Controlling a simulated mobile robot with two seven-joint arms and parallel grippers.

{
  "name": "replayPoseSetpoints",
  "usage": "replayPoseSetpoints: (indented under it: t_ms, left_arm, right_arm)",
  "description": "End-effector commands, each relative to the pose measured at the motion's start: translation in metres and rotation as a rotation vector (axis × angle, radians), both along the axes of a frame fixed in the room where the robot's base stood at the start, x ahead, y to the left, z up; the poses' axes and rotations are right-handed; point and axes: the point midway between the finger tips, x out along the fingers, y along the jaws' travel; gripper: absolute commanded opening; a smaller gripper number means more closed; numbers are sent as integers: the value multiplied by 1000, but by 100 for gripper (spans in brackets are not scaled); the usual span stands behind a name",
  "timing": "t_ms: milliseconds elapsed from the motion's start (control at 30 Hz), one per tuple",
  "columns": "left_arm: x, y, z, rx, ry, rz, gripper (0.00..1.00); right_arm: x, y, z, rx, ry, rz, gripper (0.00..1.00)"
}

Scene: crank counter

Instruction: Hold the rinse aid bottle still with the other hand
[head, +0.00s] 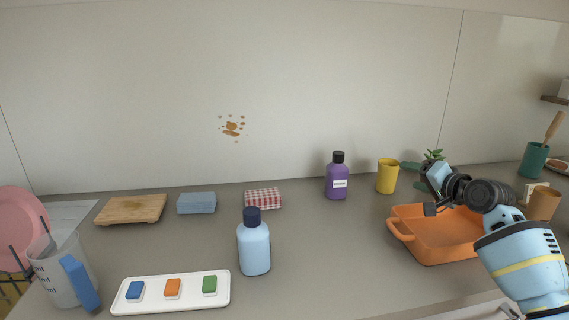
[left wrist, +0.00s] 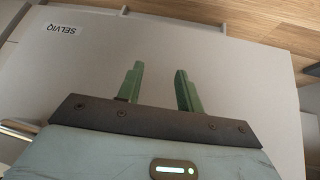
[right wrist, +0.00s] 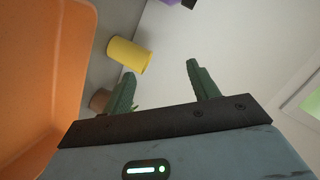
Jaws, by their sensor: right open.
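Two bottles stand upright on the counter, and I cannot read which one is the rinse aid. A light blue bottle (head: 254,248) with a dark blue cap is near the middle front. A purple bottle (head: 336,181) with a black cap and white label is farther back. My right gripper (head: 412,175) is open and empty, above the back of the orange dish, right of both bottles. Its spread green fingers show in the right wrist view (right wrist: 161,78). My left gripper (left wrist: 158,82) is open and empty, facing a pale panel marked SELVIQ; it is outside the head view.
An orange dish (head: 432,255) lies under my right arm, with a yellow cup (head: 387,176) behind. A white tray (head: 190,298) with coloured blocks and a measuring jug (head: 52,272) stand front left. A cutting board (head: 131,209) is behind. The counter between blue bottle and dish is clear.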

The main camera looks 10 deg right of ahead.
Motion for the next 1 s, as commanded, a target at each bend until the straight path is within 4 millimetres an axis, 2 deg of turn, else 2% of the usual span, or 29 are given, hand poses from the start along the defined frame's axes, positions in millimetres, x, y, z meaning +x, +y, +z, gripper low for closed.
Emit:
replayPoseSetpoints:
  t_ms: [33,167,300,467,600,700,800,1000]
  left_arm:
    - [0,0,0,0,0,0,36]
    - [0,0,0,0,0,0,36]
    - [0,0,0,0,0,0,36]
    - [0,0,0,0,0,0,36]
    - [0,0,0,0,0,0,36]
    - [0,0,0,0,0,0,36]
    - [0,0,0,0,0,0,36]
    - [0,0,0,0,0,0,36]
  right_arm:
    - [6,28,7,-9,20,57,60]
    - [14,92,18,-53,85,198,60]
    - [13,162,34,-130,152,354,60]
    - [-2,240,55,-264,234,535,60]
    - [-27,304,75,-435,312,693,60]
    - [-50,339,88,-578,373,787,60]
    - [-71,364,98,-721,433,854,60]
    - [-102,386,111,-935,528,918,60]
